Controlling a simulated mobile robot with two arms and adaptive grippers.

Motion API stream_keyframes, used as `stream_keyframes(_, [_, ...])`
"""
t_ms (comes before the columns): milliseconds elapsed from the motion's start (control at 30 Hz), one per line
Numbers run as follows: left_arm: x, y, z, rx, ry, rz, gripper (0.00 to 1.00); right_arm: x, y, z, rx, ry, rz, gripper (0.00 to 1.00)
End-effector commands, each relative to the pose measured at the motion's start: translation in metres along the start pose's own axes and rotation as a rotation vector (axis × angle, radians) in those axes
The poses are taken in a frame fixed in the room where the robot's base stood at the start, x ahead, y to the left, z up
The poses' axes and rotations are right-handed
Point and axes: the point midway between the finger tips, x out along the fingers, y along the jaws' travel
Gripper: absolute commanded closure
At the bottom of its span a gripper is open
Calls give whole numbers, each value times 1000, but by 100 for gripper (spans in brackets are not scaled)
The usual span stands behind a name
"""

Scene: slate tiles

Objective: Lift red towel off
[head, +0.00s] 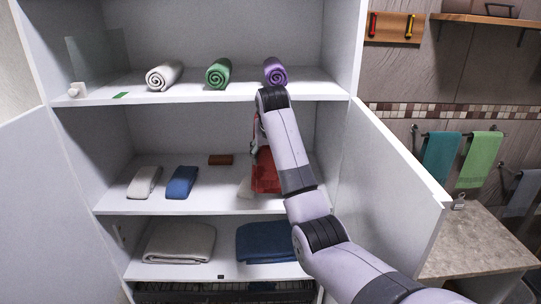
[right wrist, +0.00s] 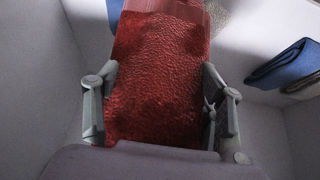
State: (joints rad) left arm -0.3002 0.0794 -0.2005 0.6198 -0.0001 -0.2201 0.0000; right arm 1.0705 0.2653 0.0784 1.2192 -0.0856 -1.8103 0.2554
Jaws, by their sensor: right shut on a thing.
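The red towel (head: 266,176) hangs in front of the middle shelf (head: 205,204) of the white cabinet, partly hidden behind my right arm. In the right wrist view the red towel (right wrist: 158,75) fills the space between the fingers of my right gripper (right wrist: 160,108), one finger on each side. My right gripper is shut on it. In the head view this gripper is mostly hidden by my own arm. My left gripper is not in view.
A white towel (head: 144,183), a blue towel (head: 182,182) and a small dark red item (head: 220,160) lie on the middle shelf. Rolled towels stand above; folded ones lie below. An open cabinet door (head: 395,180) stands right of my arm.

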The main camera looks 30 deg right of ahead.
Motion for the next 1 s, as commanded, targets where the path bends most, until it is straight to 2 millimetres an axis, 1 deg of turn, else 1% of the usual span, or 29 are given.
stream_keyframes(333, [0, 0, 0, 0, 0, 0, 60, -2, -2, 2, -3, 0, -1, 70])
stream_keyframes(533, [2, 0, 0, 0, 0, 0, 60, -4, -2, 8, -4, 8, 0, 69])
stream_keyframes(600, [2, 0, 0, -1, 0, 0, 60, -6, -2, 10, -4, 12, 0, 80])
stream_keyframes(800, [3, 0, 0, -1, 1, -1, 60, -8, -2, 16, -5, 17, 1, 81])
stream_keyframes(1000, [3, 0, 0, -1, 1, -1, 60, -9, -1, 16, -3, 19, 1, 81])
